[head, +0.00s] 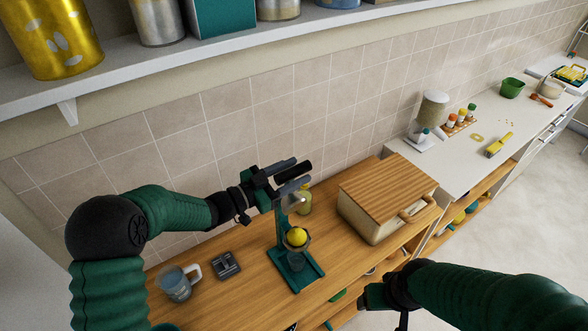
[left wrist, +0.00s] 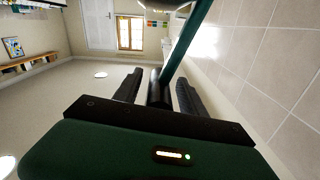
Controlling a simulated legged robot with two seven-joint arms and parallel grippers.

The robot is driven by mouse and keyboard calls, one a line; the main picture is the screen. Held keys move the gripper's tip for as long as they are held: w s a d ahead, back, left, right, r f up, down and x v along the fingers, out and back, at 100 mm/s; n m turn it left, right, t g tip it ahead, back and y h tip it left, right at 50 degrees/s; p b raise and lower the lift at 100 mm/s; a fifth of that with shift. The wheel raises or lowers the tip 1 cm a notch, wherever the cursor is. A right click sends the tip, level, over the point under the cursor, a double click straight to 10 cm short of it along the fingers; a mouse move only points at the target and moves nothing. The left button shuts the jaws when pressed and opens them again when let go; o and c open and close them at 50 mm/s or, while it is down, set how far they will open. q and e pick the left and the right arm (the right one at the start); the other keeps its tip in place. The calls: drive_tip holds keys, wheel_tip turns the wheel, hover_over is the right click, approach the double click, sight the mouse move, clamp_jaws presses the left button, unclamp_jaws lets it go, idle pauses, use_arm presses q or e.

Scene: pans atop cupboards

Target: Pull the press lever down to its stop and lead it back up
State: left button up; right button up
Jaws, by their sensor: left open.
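The lever's black grip (head: 301,170) is raised above the lemon. My left gripper (head: 287,175) is open, with its fingers on either side of the grip. The left wrist view shows the grip's dark end (left wrist: 156,91) between the fingers and the green lever bar (left wrist: 188,42) running up to the right. I cannot tell whether the fingers touch it. My right gripper (head: 374,295) is low at the counter's front, its jaws unclear.
A bread box (head: 368,222) with a wooden lid stands right of the press. A glass mug (head: 176,284) and a small dark scale (head: 226,265) are to its left. A shelf (head: 190,58) with tins hangs above.

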use_arm(q)
drive_tip(key=shift+a, duration=0.25)
drive_tip(key=shift+c, duration=1.6)
drive_tip(key=shift+s+d, duration=0.15)
drive_tip(key=shift+d, duration=0.05)
clamp_jaws()
drive_tip(key=shift+r, duration=0.1)
drive_tip(key=shift+r, duration=0.1)
